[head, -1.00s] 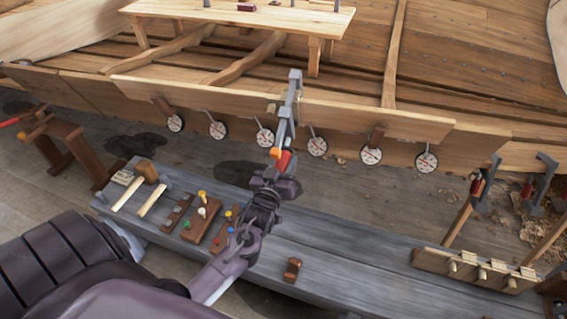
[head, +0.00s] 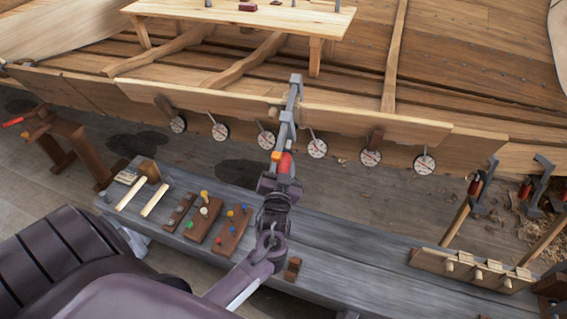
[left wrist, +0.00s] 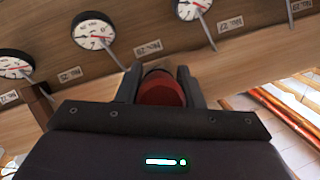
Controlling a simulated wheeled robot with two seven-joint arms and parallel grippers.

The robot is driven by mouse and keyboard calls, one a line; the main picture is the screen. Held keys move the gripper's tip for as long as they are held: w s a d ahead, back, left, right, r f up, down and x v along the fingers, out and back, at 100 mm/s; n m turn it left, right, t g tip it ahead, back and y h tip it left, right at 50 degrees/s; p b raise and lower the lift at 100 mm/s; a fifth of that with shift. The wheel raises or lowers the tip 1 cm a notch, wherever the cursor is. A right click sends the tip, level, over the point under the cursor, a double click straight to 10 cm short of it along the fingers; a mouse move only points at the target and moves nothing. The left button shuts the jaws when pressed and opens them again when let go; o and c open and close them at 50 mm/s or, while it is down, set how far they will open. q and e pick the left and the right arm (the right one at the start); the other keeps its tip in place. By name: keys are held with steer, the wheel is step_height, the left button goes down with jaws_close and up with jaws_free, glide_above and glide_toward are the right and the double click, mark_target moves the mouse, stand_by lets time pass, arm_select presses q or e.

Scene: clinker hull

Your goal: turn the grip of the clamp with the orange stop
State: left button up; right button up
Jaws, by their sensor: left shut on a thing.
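The clamp (head: 287,132) is a grey metal bar clamp standing at the edge of the hull plank, its upper end over the plank. Its orange stop (head: 277,156) sits low on the bar, beside the red grip (head: 285,163). My left gripper (head: 283,178) is shut on the red grip from below. In the left wrist view the red grip (left wrist: 162,89) lies between the two dark fingers. My right gripper is not in view.
Several round dials (head: 317,148) hang along the plank on both sides of the clamp. A grey bench (head: 345,245) below carries mallets and peg blocks (head: 203,219). Other red-gripped clamps (head: 477,187) stand on a rack at the right.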

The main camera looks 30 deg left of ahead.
arm_select(q)
steer(key=shift+m+y, duration=0.8)
steer(key=shift+s+a+m+g+y, duration=0.1)
steer(key=shift+m+g+y, duration=0.2)
steer(key=shift+m+y, duration=0.65)
steer(key=shift+s+m+y+b, duration=0.1)
steer(key=shift+m+y+b, duration=0.6)
steer(key=shift+m+y, duration=0.4)
steer(key=shift+s+r+m+y+b, duration=0.15)
steer(key=shift+m+y+b, duration=0.5)
steer(key=shift+m, duration=1)
steer(key=o, duration=1)
steer(key=shift+r, duration=0.15)
steer(key=b+v, duration=0.1)
steer(key=v, duration=0.6)
steer(key=shift+s+d+f+b, duration=0.2)
steer(key=shift+s+f+b, duration=0.05)
steer(key=shift+f+b, duration=0.1)
